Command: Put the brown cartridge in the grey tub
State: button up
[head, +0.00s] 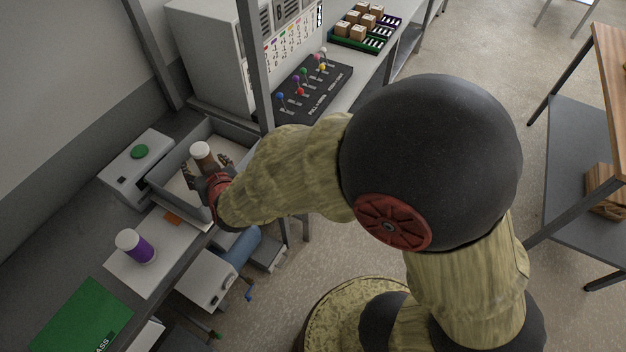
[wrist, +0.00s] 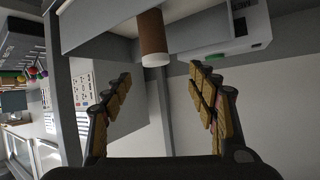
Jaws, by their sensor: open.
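The brown cartridge (head: 203,162) with a white cap is upright inside the outline of the grey tub (head: 164,198). In the wrist view the cartridge (wrist: 152,35) shows ahead of my fingertips, apart from them, in front of the tub's wall (wrist: 88,35). Its foot is hidden, so I cannot tell for certain that it rests on the tub floor. My gripper (head: 213,172) is at the near side of the tub, by the cartridge. The wrist view shows my gripper (wrist: 161,75) open, with nothing between its fingers.
A pale box with a green button (head: 140,152) stands left of the tub. A purple-banded, white-capped cartridge (head: 137,246) stands on a white sheet nearer the front. A black panel with coloured knobs (head: 308,88) lies beyond a grey post. A green mat (head: 82,318) is at front left.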

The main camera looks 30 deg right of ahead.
jog(key=s+d+r+g+y, duration=0.1)
jog(key=s+d+r+g, duration=0.2)
jog(key=s+d+r, duration=0.6)
jog(key=s+d+r+g+h, duration=0.1)
jog(key=s+d+r+g, duration=0.1)
jog(key=s+d, duration=0.3)
jog(key=s+d+r+g+h, duration=0.1)
jog(key=s+d, duration=0.4)
jog(key=s, duration=0.8)
jog(key=shift+r+g+h, duration=0.3)
jog(key=shift+r+g, duration=0.1)
jog(key=shift+r, duration=0.35)
jog(key=shift+s+f, duration=0.1)
